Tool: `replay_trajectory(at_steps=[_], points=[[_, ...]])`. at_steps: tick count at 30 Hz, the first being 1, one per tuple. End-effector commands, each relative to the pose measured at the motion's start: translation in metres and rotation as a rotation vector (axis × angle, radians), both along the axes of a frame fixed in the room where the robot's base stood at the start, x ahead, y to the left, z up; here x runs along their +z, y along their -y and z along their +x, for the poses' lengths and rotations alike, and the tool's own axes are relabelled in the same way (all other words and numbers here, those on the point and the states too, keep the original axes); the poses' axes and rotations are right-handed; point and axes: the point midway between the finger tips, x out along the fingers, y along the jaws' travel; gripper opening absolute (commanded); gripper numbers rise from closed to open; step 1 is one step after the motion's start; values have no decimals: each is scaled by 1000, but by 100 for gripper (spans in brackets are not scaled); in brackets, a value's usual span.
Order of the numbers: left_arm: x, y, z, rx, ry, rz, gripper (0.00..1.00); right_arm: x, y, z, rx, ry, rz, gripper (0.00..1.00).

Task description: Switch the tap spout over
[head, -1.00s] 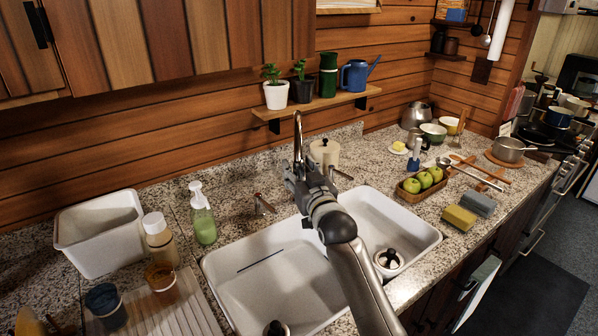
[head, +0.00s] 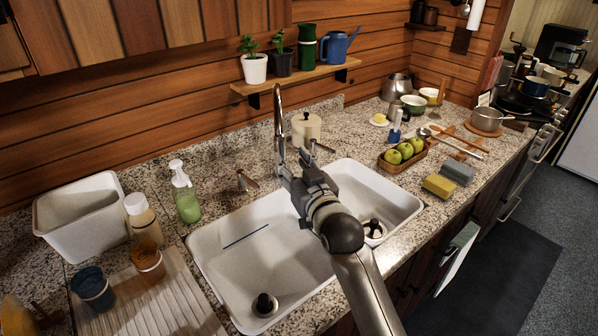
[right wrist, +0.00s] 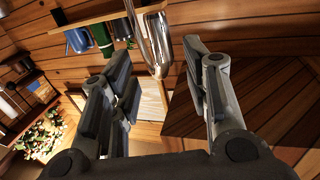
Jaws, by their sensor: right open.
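The tap spout (head: 278,118) is a tall, thin chrome arch behind the double sink (head: 222,275), near its divider. In the right wrist view the shiny spout (right wrist: 149,35) shows at the top, between and beyond the finger ends. My right gripper (head: 294,172) is open and empty in front of the spout's lower part, above the sink; its two spread fingers show in the right wrist view (right wrist: 158,65). I see no clear contact with the spout. My left gripper is out of view.
A soap bottle (head: 186,192) is to the left. A shelf (head: 300,82) with plants and a blue watering can is above. Apples (head: 405,150) and sponges (head: 439,187) lie right of the sink.

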Motion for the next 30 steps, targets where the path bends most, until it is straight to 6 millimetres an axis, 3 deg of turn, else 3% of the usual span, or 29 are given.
replay_trajectory(at_steps=[9,19,22,26,30], points=[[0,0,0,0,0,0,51,0,12,-27,0,1,0,43],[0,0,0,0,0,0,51,0,13,-29,0,1,-1,43],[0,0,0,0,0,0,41,-2,14,-30,-2,-5,-2,43],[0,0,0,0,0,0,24,-28,27,-41,-19,-73,-19,43],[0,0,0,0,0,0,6,-90,59,-77,-62,-253,-65,43]])
